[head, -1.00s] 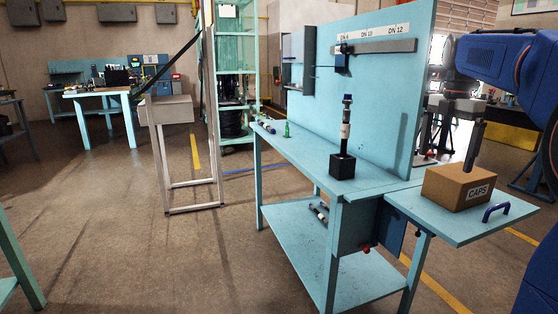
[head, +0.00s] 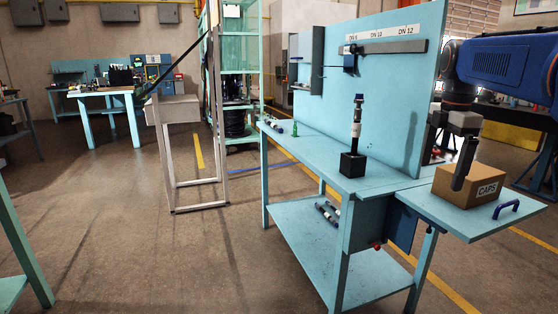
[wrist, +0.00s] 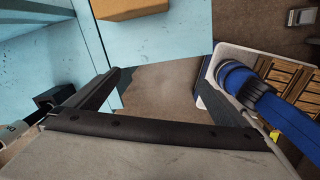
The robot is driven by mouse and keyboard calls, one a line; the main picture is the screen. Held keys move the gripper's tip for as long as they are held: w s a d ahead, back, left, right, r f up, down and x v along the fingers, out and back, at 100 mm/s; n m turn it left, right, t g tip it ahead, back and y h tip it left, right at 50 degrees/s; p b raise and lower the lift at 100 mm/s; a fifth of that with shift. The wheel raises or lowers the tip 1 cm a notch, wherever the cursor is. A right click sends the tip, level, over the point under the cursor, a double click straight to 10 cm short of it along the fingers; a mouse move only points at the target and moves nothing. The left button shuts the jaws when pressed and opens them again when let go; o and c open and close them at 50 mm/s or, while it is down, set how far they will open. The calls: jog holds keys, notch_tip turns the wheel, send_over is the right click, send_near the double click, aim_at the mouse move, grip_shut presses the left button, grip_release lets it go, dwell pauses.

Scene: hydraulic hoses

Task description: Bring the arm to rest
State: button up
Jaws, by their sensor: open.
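My gripper (head: 463,180) hangs at the right in the head view, with its dark finger in front of the cardboard box marked CAPS (head: 480,190). In the wrist view my gripper (wrist: 163,80) has its two dark fingers spread apart, with bare floor between them and nothing held. Part of the box (wrist: 130,8) shows at the top of that view. Whether the gripper touches the box cannot be told from the head view; the wrist view shows a gap.
A light-blue bench (head: 312,150) with a back panel (head: 385,110) stands beside the arm. A hose (head: 357,125) stands upright in a black block (head: 352,165). A blue handle (head: 507,208) lies on the side shelf (head: 440,208). Floor at the left is open.

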jog(key=s+a+f+m+t, duration=0.2)
jog(key=s+a+f+m, duration=0.4)
jog(key=s+f+m, duration=0.3)
jog(key=s+a+f+m+t, duration=0.2)
jog(key=s+a+f+m, duration=0.3)
jog(key=s+f+m, duration=0.4)
jog(key=s+f, duration=0.5)
jog(key=s, duration=0.2)
jog(key=shift+s+a, duration=0.25)
jog(key=shift+a, duration=0.15)
